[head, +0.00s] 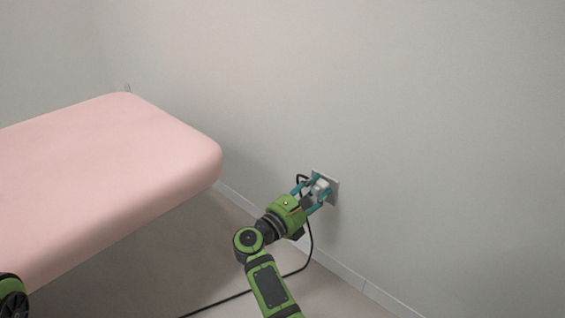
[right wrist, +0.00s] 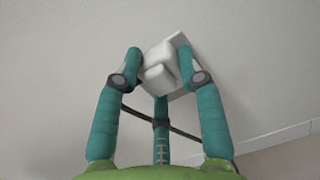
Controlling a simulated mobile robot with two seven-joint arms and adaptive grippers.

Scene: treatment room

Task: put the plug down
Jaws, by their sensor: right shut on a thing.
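The white plug (head: 319,187) is at the wall socket plate (head: 333,188), low on the wall. It also shows in the right wrist view (right wrist: 158,74), between my fingers, in front of the pale socket plate (right wrist: 180,42). My right gripper (head: 317,191) is shut on the plug, with teal fingers on both sides of it. Whether the plug's pins sit in the socket is hidden. A black cord (head: 311,240) hangs below the gripper to the floor. My left gripper is not in view.
A pink padded treatment table (head: 110,170) stands to the left, its rounded end near my right arm. A white skirting board (head: 345,273) runs along the wall. The floor below is clear except for the cord. The wall to the right is bare.

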